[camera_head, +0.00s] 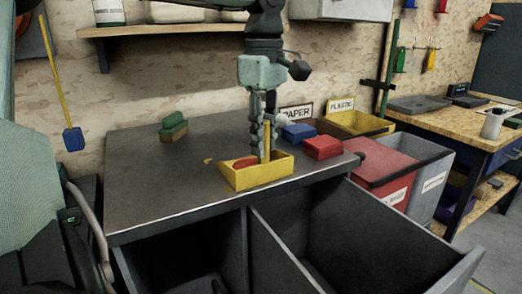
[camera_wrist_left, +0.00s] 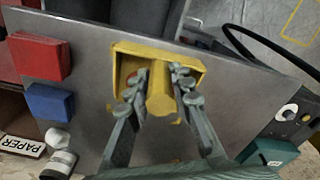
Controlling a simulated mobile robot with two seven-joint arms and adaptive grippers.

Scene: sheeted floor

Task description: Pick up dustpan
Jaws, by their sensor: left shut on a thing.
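The yellow dustpan (camera_head: 265,176) rests on the dark grey worktop with its handle upright. In the left wrist view, its pan (camera_wrist_left: 185,57) opens below the round yellow handle (camera_wrist_left: 160,98). My left gripper (camera_head: 264,148) reaches down from above and is shut on the handle, with a finger on each side; it also shows in the left wrist view (camera_wrist_left: 160,90). A red thing (camera_head: 245,163) shows inside the pan, partly hidden. My right gripper is in neither view.
A red block (camera_head: 322,147) and a blue block (camera_head: 298,133) lie right of the dustpan. Bins (camera_head: 432,170) stand right of the worktop (camera_head: 150,185). A shelf (camera_head: 160,29) is on the wall behind.

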